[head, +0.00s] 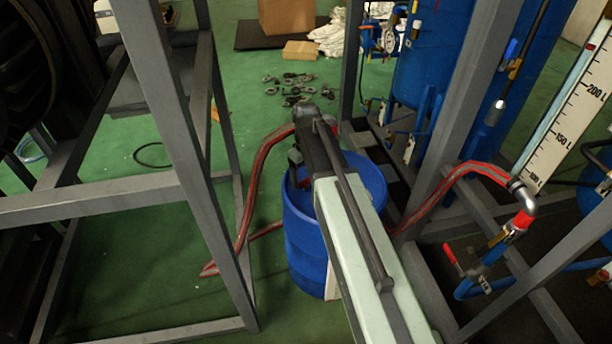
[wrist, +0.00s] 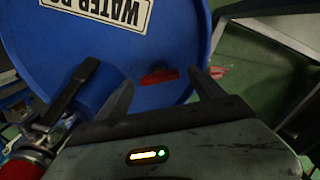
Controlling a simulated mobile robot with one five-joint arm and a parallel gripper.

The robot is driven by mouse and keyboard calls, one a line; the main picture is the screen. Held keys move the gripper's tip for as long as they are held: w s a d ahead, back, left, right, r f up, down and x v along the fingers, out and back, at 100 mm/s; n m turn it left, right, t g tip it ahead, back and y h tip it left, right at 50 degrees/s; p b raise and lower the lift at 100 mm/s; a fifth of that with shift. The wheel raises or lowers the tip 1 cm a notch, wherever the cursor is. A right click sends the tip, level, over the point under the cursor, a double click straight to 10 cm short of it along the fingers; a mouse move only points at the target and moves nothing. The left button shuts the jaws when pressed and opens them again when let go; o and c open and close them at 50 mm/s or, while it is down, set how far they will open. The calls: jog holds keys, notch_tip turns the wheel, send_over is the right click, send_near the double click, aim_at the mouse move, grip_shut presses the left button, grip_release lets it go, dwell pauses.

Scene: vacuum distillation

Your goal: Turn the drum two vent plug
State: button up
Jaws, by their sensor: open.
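A blue drum (head: 305,245) stands on the green floor in the head view, with my arm reaching over its top. Its blue lid (wrist: 230,30) fills much of the wrist view. A small flat red piece (wrist: 158,77), which looks like the vent plug, sits on the lid. My gripper (wrist: 162,80) is open, with its two dark fingers apart on either side of the red plug in the picture. Whether they touch it or hover above it, I cannot tell. In the head view the fingers and plug are hidden behind my arm. No drum number shows.
A white label (wrist: 97,12) is on the lid. A black lever (wrist: 73,92) and a red fitting (wrist: 28,160) are at left in the wrist view. Red-striped hoses (head: 248,190) run by the drum. Grey frames (head: 190,150) stand on both sides.

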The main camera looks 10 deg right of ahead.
aim_at(306, 180)
notch_tip(306, 180, up, 7)
jog(key=p, duration=0.6)
jog(key=shift+f, duration=0.1)
jog(key=shift+s, duration=0.1)
jog(key=s+m, duration=0.4)
jog(key=s, duration=1.1)
notch_tip(306, 180, up, 14)
jog(key=m+p, duration=0.2)
jog(key=p, duration=1.1)
jog(key=shift+w+a+p, duration=0.15)
jog(key=shift+w+p, duration=0.1)
jog(key=shift+p, duration=0.15)
